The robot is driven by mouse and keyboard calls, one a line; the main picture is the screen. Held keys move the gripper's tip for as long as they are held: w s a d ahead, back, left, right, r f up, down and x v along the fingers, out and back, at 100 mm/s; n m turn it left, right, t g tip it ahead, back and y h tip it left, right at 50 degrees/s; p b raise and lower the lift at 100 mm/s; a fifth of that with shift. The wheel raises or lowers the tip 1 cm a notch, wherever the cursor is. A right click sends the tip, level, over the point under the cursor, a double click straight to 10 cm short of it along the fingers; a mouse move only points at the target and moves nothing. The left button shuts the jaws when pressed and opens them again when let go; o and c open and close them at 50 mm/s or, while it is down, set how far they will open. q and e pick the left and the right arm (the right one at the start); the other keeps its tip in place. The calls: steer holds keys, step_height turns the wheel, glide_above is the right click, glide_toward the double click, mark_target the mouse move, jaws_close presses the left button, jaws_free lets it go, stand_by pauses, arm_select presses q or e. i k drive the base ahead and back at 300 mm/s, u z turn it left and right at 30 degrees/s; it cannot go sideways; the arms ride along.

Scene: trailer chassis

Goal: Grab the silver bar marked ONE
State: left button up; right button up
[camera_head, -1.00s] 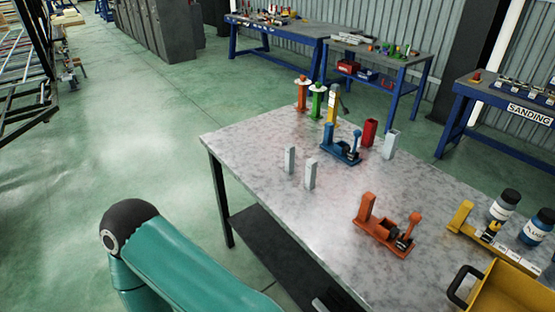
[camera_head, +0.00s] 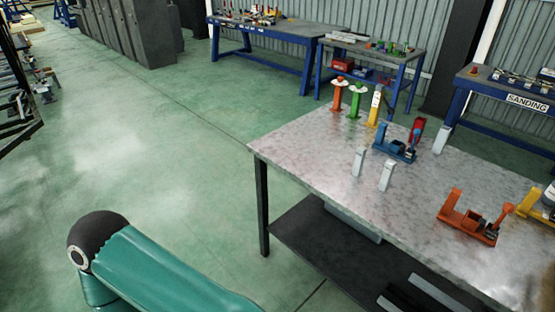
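Two small silver bars stand upright on the grey metal table (camera_head: 300,150), near its left edge. One silver bar (camera_head: 359,161) is slightly farther back. The other silver bar (camera_head: 387,175) is just to its right and nearer. A third pale silver block (camera_head: 441,139) stands farther back, next to a red block. No marking can be read on any of them at this size. A teal link of my arm with a dark joint fills the lower left, well apart from the table. Neither gripper is in view.
A blue clamp tool (camera_head: 396,149) stands close behind the bars. An orange clamp tool (camera_head: 475,219) is to the right. Orange, green and yellow handled tools (camera_head: 355,100) stand at the far edge. Open green floor (camera_head: 170,150) lies left of the table.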

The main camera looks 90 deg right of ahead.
mark_target(362, 151)
steer(key=u, duration=0.15)
steer(key=i, duration=0.85)
steer(key=z, duration=1.5)
steer(key=i, duration=0.15)
steer(key=z, duration=2)
steer(key=k, duration=0.55)
steer(key=z, duration=0.3)
steer(key=i, duration=1.6)
steer(key=u, duration=0.3)
